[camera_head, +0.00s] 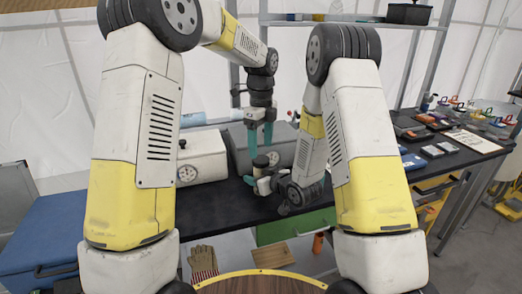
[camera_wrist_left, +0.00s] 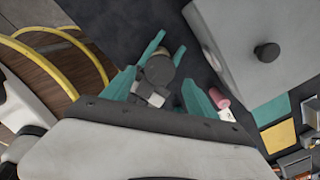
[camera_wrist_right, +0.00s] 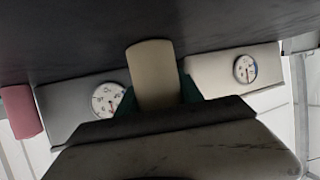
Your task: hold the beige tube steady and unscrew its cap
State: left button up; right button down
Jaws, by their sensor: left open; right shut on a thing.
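The beige tube (camera_wrist_right: 151,75) stands between the teal fingers of my right gripper (camera_wrist_right: 158,92), which is shut on it. In the head view the tube (camera_head: 260,171) is small and upright above the dark table, with its dark cap (camera_head: 261,161) on top. My right gripper (camera_head: 264,185) reaches it from the right, low down. My left gripper (camera_head: 260,137) is open, its fingers pointing down just above the cap and apart from it. In the left wrist view the round dark cap (camera_wrist_left: 160,68) shows beyond the spread fingers of my left gripper (camera_wrist_left: 158,92).
A white box with a gauge (camera_head: 203,158) and a grey box (camera_head: 238,152) stand close behind on the dark table (camera_head: 225,205). Tools and trays (camera_head: 430,125) lie far right. A blue case (camera_head: 40,235) is at the left. A glove (camera_head: 203,262) lies below the front edge.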

aim_at(261, 159)
pick_arm(q)
jog(key=shift+r+m, duration=1.55)
jog(key=shift+m, duration=0.05)
notch_tip(261, 159, down, 8)
jog(key=shift+r, duration=0.15)
jog(key=c, duration=1.5)
jog(key=shift+o, duration=0.2)
jog(key=n, duration=0.3)
jog(key=o, duration=1.5)
jog(key=shift+o, duration=0.2)
